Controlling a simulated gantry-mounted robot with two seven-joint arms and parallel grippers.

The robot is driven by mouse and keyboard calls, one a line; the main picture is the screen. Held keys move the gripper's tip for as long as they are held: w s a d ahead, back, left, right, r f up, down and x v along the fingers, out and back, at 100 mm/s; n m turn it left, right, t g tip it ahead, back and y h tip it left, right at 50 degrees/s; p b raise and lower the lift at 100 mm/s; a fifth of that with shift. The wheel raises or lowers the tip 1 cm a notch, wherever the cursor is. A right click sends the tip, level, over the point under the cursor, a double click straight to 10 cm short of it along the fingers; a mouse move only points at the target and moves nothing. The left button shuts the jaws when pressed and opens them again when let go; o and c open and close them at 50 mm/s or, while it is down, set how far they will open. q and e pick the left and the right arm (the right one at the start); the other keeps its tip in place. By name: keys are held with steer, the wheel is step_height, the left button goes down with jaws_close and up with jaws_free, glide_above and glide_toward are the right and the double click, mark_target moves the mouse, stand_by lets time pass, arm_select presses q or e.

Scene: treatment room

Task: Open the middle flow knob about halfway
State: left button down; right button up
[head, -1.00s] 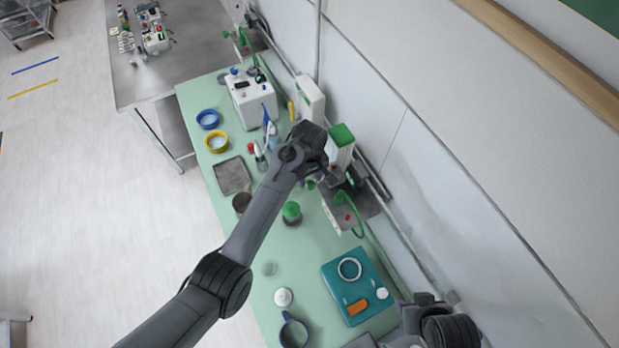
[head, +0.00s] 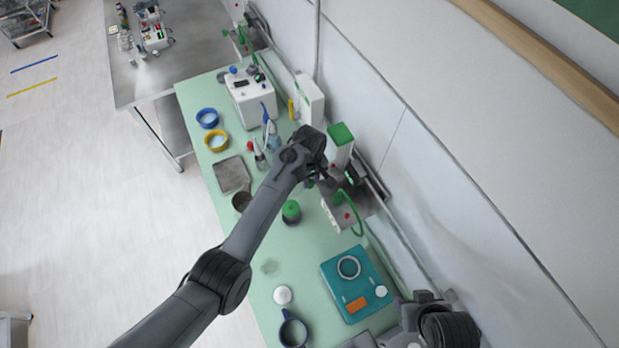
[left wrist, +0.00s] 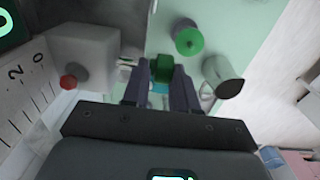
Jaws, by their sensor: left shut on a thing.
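A green knob (left wrist: 162,68) sits between the two fingertips of my left gripper (left wrist: 160,80) in the left wrist view. The fingers are shut on its sides. I cannot tell how far the knob is turned. In the head view my left gripper (head: 322,172) is beside the white flow unit with a green top (head: 340,143), and my wrist mostly hides the knob there. My right arm shows only in part at the lower right of the head view; its gripper does not show.
A green-lidded jar (head: 291,211) and a dark cup (head: 242,201) stand close to my left arm. A small white box with a red knob (left wrist: 68,82) is beside the fingers.

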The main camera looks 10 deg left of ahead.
arm_select(q)
steer(key=shift+a+g, duration=0.1)
steer(key=shift+g, duration=0.2)
steer(key=shift+w+g+h+b, duration=0.2)
steer(key=shift+g+h+b, duration=0.2)
steer(key=shift+h+b, duration=0.1)
steer(key=shift+w+a+f+g+h+b, duration=0.15)
steer(key=shift+g+h+b, duration=0.5)
steer(key=shift+b, duration=1.55)
steer(key=shift+w+a+f+g+h+b, duration=0.25)
steer(key=shift+g+b, duration=0.65)
steer(key=shift+b, duration=1.3)
steer(key=shift+a+r+g+h+b, duration=0.1)
steer(key=shift+g+h+b, duration=0.6)
steer(key=shift+b, duration=1.5)
steer(key=c, duration=1.3)
jaws_free()
steer(key=shift+c, duration=0.2)
steer(key=o, duration=0.3)
steer(key=shift+s+a, duration=0.1)
steer(key=shift+a, duration=0.05)
steer(key=shift+o, duration=0.2)
